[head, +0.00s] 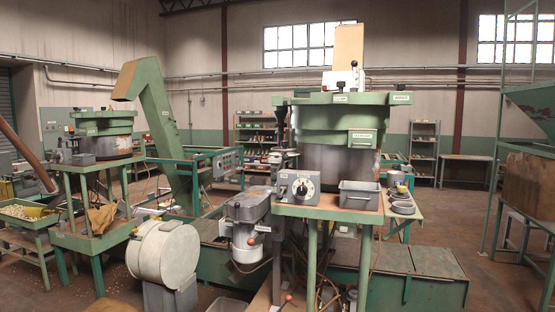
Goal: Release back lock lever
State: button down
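A large green hopper bowl (340,125) on a grey drum stands on a green-framed table at centre right. Several small white labels sit on its rim, too small to read. A dark upright handle (281,104) rises at the bowl's left edge. I cannot tell which of these is the back lock lever, or whether it is locked. My gripper is not in view.
A control box with a dial (300,187) and a grey bin (360,195) sit on the table's front edge. A motor unit (248,210) and a round cream drum (163,254) stand to the left. Low green platforms (425,275) flank the table. Open floor shows at right.

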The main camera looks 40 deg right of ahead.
aim_at(286, 157)
jog(key=u, duration=0.15)
jog(key=i, duration=1)
jog(key=u, duration=0.35)
